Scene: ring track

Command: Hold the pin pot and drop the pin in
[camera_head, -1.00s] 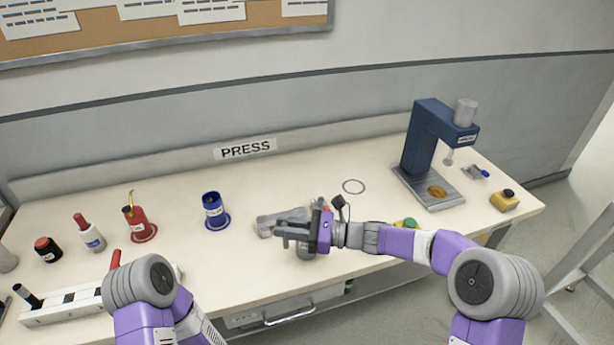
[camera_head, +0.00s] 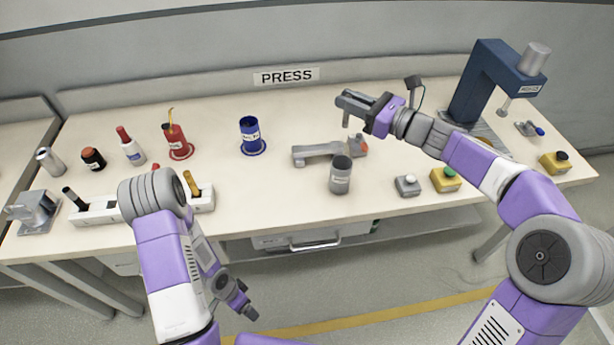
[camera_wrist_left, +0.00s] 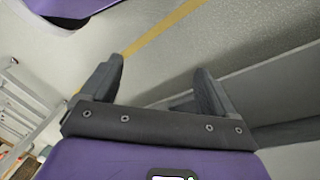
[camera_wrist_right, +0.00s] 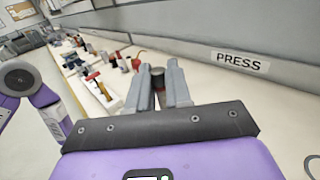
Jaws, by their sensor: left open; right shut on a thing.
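A grey open-topped pot (camera_head: 340,178) with a small label, which I take for the pin pot, stands upright near the front of the bench. My right gripper (camera_head: 352,103) is raised above and behind it, shut on a short grey pin (camera_head: 346,119) that points down from the fingers. In the right wrist view a dark-topped cylinder (camera_wrist_right: 158,78) shows between the fingers (camera_wrist_right: 160,88); I cannot tell if it is the pin. My left gripper (camera_head: 244,306) hangs low in front of the bench. It is open and empty in the left wrist view (camera_wrist_left: 160,85).
A grey fixture (camera_head: 318,153) lies just behind the pot. Grey (camera_head: 407,186) and yellow (camera_head: 445,180) button boxes stand to its right. A blue press (camera_head: 480,85) is at the back right. Blue (camera_head: 250,136) and red (camera_head: 176,140) cups stand left.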

